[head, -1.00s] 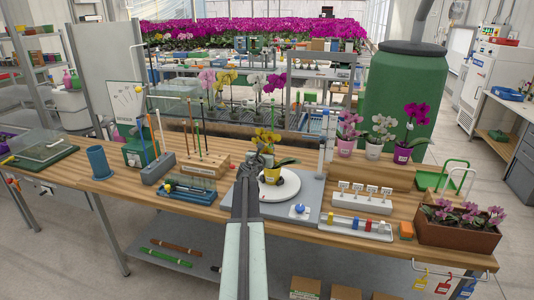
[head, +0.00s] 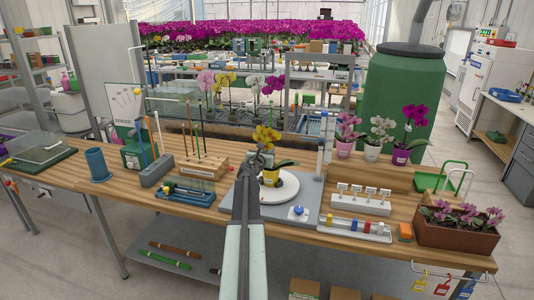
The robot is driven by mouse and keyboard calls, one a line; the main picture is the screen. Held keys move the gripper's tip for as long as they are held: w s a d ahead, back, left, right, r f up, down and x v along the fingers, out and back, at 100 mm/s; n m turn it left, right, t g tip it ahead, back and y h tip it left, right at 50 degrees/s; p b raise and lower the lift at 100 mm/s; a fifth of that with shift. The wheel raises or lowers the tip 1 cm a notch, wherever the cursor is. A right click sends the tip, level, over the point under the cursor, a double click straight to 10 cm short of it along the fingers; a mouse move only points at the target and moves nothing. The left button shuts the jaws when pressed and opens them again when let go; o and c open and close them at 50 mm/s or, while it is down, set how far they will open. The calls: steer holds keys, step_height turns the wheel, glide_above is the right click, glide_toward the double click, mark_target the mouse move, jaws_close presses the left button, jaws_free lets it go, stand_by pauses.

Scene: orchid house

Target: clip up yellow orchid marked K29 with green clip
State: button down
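The yellow orchid (head: 266,136) stands in a yellow pot (head: 270,177) on a white round turntable (head: 288,187). A white label shows on the pot, but its writing is too small to read. My gripper (head: 261,158) is in front of the orchid, just below its blooms, and covers part of the stem and leaves. From here I cannot tell whether its fingers are open or shut, or whether they touch the stem. No green clip can be made out; anything between the fingers is hidden or too small to tell.
A clear-lidded box (head: 190,191) and a wooden block with upright stakes (head: 206,166) stand left of the turntable. A tray of small coloured pieces (head: 354,230) and a white label rack (head: 357,203) are at right. Potted orchids (head: 382,138) stand on a raised shelf behind.

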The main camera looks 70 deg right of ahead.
steer(key=shift+d, duration=0.4)
steer(key=c, duration=1.3)
jaws_free()
steer(key=shift+o, duration=0.2)
steer(key=shift+a, duration=0.1)
steer(key=a, duration=0.7)
steer(key=shift+a+r+p, duration=0.3)
steer(key=shift+r+p, duration=0.15)
